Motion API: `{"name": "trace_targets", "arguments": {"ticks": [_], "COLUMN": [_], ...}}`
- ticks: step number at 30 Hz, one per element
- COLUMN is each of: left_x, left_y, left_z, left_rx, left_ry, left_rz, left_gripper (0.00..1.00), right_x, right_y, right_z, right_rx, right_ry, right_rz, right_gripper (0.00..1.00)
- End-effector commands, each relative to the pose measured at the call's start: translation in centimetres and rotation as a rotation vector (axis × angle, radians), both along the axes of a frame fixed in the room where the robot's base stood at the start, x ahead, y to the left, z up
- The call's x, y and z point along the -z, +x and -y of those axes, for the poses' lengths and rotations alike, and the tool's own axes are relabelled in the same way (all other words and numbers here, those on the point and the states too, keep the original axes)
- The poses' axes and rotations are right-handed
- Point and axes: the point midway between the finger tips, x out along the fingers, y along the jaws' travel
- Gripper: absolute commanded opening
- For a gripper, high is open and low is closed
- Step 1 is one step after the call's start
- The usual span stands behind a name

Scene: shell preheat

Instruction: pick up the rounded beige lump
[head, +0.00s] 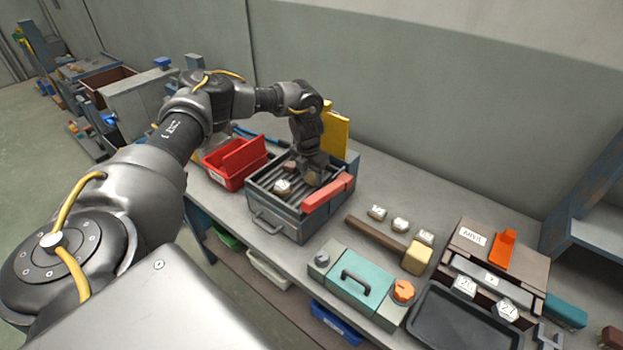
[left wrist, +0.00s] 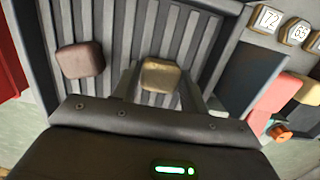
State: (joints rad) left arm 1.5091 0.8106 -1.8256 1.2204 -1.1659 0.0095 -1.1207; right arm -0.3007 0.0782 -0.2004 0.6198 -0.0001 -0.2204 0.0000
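The rounded beige lump (left wrist: 161,75) lies over the dark slatted grate in the left wrist view, between the two fingertips of my left gripper (left wrist: 160,87). A narrow gap seems to show beside it, so the fingers look open around it. In the head view my left gripper (head: 312,166) points down into the grey grate box (head: 272,222) and partly hides what lies under it. A darker brown lump (left wrist: 80,60) lies on the grate to the left in the wrist view, apart from the fingers. My right gripper is in neither view.
A red bin (head: 236,163) stands left of the box, and a red handle bar (head: 328,193) runs along its right side. A yellow panel (head: 335,132) stands behind. A hammer (head: 378,236), a teal case (head: 352,287) and a black tray (head: 463,322) lie to the right.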

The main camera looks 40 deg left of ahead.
Motion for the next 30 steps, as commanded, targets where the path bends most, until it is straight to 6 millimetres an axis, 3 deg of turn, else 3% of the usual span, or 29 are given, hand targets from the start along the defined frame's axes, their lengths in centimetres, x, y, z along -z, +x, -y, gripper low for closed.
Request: {"name": "trace_targets", "arguments": {"ticks": [1, 6, 18, 23, 30], "left_x": [0.0, 0.0, -0.9, -3.2, -8.6], "left_y": [0.0, 0.0, 0.1, -0.1, -3.7], "left_z": [0.0, 0.0, 0.0, -0.2, -2.5], "left_rx": [0.000, 0.000, -0.001, 0.000, 0.000], "left_ry": [0.000, 0.000, 0.000, -0.001, 0.000], "left_rz": [0.000, 0.000, 0.003, 0.006, 0.007], "left_gripper": [0.36, 0.18, 0.18, 0.18, 0.18], "right_x": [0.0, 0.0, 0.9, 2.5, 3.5], "right_y": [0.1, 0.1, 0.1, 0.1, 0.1], "right_z": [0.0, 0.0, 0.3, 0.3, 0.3], "right_rx": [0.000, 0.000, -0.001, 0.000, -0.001], "right_ry": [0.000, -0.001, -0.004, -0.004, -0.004], "right_rz": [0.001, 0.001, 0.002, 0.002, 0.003], "right_gripper": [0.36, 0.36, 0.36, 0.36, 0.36]}}
